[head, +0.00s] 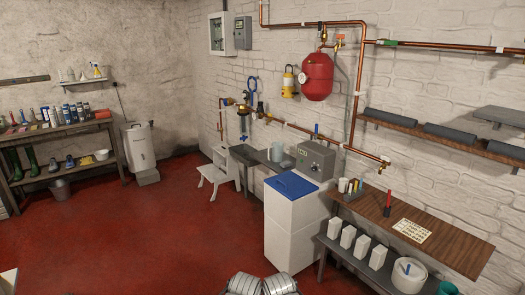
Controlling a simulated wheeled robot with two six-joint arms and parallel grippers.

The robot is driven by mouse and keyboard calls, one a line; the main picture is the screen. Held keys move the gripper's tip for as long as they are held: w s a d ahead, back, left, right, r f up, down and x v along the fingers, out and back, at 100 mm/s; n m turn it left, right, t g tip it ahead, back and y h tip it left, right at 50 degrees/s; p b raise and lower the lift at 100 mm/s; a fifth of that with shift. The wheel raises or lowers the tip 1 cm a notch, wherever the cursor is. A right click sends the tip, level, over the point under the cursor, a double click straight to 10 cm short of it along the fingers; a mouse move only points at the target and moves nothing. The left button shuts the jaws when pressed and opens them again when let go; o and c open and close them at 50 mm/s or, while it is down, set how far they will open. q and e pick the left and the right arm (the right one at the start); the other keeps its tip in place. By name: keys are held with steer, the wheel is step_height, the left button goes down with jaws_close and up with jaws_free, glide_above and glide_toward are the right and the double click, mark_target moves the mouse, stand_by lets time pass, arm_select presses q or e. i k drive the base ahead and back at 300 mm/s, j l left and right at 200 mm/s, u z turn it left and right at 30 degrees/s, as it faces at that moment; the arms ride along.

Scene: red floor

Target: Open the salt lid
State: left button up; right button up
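A tall white cabinet (290,235) stands on the red floor against the brick wall, right of the middle of the head view. A flat blue lid (291,184) lies on its top and looks shut. It is the likeliest salt lid, though I can read no label on it. A grey unit (316,158) with a small panel stands just behind the lid. Ribbed metal parts of my own body show at the bottom edge. Neither of my gripper's fingertips is in view.
A wooden shelf (445,237) with a paper sheet is right of the cabinet, above a bench with white cartons and a bucket (408,275). A white step stool (217,172) stands left of it. Red floor (150,235) is clear in front and left.

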mark_target(293, 186)
steer(key=i+j+z, duration=0.15)
steer(key=i, duration=0.3)
steer(key=i+j+z, duration=0.15)
steer(key=i, duration=0.3)
steer(key=i+j+z, duration=0.45)
steer(key=j, duration=0.25)
steer(key=i+j+z, duration=0.2)
steer(key=i+j, duration=0.15)
steer(key=i+j+z, duration=0.25)
steer(key=j, duration=1.2)
